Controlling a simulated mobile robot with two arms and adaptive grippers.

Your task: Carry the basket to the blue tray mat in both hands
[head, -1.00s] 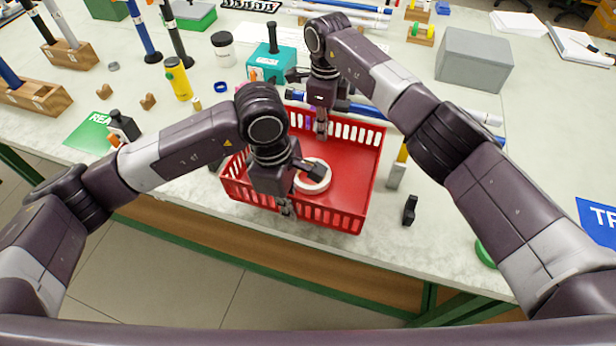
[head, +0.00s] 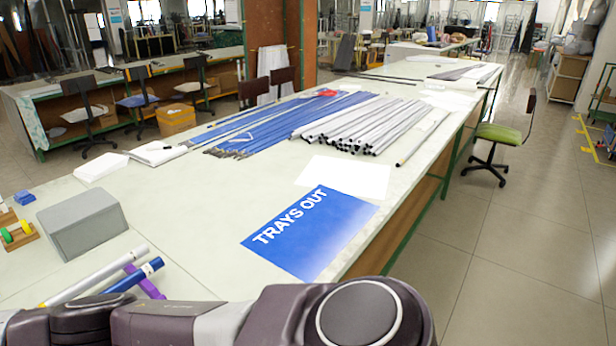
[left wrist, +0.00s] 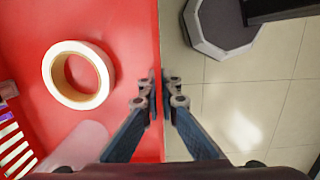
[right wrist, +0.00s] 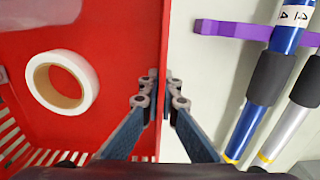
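The blue tray mat (head: 322,243), lettered "TRAYS OUT", lies flat on the bench near its right edge in the head view. The red basket is outside the head view. It shows in the left wrist view (left wrist: 115,25) and the right wrist view (right wrist: 125,30), with a white ring-shaped roll (left wrist: 78,75) lying inside. My left gripper (left wrist: 160,88) has one finger on each side of a basket wall, shut on it. My right gripper (right wrist: 163,88) is shut the same way on the opposite wall. Neither gripper shows in the head view.
A grey box (head: 82,225) stands at the left of the bench. Blue rods (head: 265,125) and grey rods (head: 365,122) lie beyond the mat. A white sheet (head: 345,177) lies just behind it. A purple holder (right wrist: 228,27) with rods is close beside the basket.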

